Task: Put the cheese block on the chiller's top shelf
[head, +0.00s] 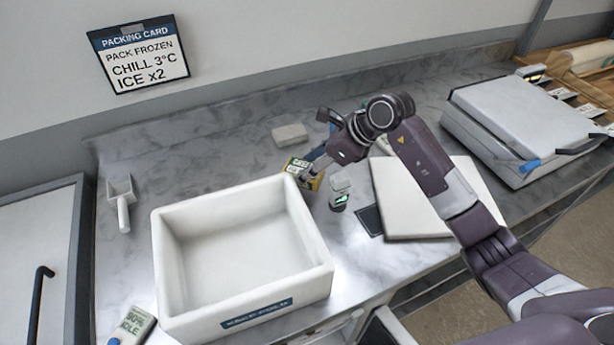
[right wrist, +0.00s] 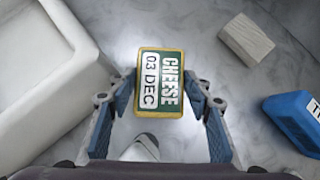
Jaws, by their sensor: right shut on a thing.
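The cheese block (head: 301,173) is a small yellow-edged, green-and-white labelled block. The right wrist view shows its label, "CHEESE 03 DEC", on the block (right wrist: 160,83). My right gripper (head: 308,174) is shut on it, with blue fingers on both sides in the right wrist view (right wrist: 158,98). The block is by the right rim of the white bin; its exact height above the counter is hard to tell. A shut cabinet with a black handle (head: 43,285) at the left edge may be the chiller; its shelves are not visible. My left gripper is out of view.
The white open bin (head: 318,268) looks empty. A scoop (head: 122,205) lies left of it, and a pale block (head: 290,134) behind. A small bottle-like device (head: 340,190) and white board (head: 410,205) are right of it. A grey lidded machine (head: 525,125) stands farther right.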

